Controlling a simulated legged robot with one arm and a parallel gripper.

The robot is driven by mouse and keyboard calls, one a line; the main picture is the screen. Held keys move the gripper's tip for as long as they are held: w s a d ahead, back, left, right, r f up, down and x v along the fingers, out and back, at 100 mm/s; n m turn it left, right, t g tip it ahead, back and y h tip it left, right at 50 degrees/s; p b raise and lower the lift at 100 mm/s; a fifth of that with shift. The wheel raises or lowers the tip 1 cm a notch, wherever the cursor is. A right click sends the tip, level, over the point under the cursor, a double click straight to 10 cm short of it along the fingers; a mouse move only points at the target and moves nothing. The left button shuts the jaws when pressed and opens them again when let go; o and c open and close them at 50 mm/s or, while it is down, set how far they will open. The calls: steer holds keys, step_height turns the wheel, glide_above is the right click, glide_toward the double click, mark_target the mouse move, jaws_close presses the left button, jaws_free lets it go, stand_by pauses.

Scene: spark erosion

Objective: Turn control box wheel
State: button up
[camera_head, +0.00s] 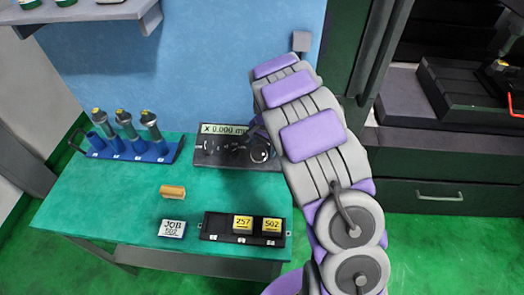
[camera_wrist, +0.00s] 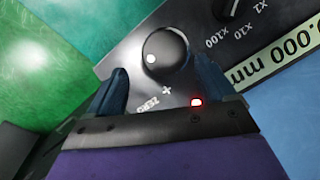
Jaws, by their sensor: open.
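The control box (camera_head: 215,150) is a dark grey panel at the back of the green table, with a display reading "X 0.000 mm". Its wheel (camera_head: 260,153) is a round black knob at the right end of the panel. In the wrist view the wheel (camera_wrist: 168,55) shows a white dot on its face. My gripper (camera_wrist: 160,78) is open, with one dark blue finger on each side of the wheel's near part. I cannot tell whether the fingers touch it. In the head view my arm partly hides the gripper beside the wheel.
A blue rack (camera_head: 130,152) with several tool holders stands at left. A black tray (camera_head: 218,228) with yellow-topped blocks, an orange-brown block (camera_head: 172,191) and a white-topped block (camera_head: 172,229) lie in front.

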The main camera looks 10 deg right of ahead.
mark_target(259, 152)
steer(key=a+f, duration=0.2)
steer(key=f, duration=0.1)
steer(key=shift+w+a+f, duration=0.1)
steer(key=shift+w+a, duration=0.05)
steer(key=shift+a, duration=0.05)
steer(key=shift+d, duration=0.75)
steer(key=shift+c, duration=0.5)
steer(key=c, duration=0.3)
steer(key=shift+a, duration=0.4)
steer(key=c, duration=0.4)
steer(key=shift+d+f, duration=0.1)
steer(key=shift+c, duration=0.9)
